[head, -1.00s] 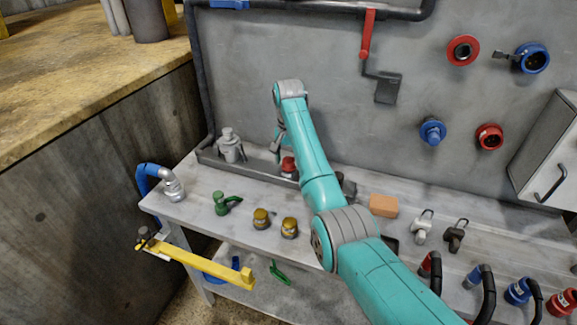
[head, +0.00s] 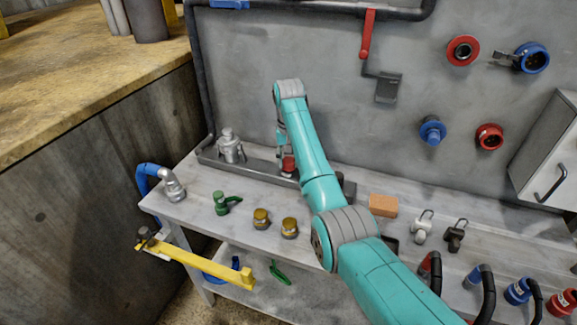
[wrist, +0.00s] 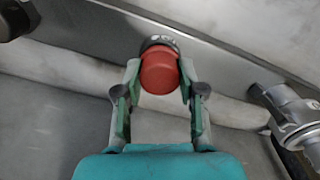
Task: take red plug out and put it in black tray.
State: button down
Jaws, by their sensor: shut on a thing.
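The red plug (head: 288,163) is at the grey rail along the back of the workbench. In the wrist view its round red end (wrist: 160,72) sits between my fingertips, with a dark ring with light markings behind it. My gripper (head: 286,153) is shut on the plug, and the wrist view shows a finger on each side (wrist: 159,78). A dark flat shape (head: 391,243) shows partly behind my arm; I cannot tell if it is the black tray.
A grey metal fitting (head: 230,146) stands left of the plug, close to my gripper. A green fitting (head: 223,203) and two brass caps (head: 262,218) lie in front. An orange block (head: 383,205) and padlocks (head: 422,227) lie right. The wall behind carries red and blue sockets.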

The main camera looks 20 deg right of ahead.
aim_at(288, 159)
jog(key=shift+n, duration=0.3)
jog(key=n, duration=0.2)
jog(key=shift+n, duration=0.3)
jog(key=shift+r, duration=0.6)
dwell(0.6)
jog(key=shift+r, duration=2.25)
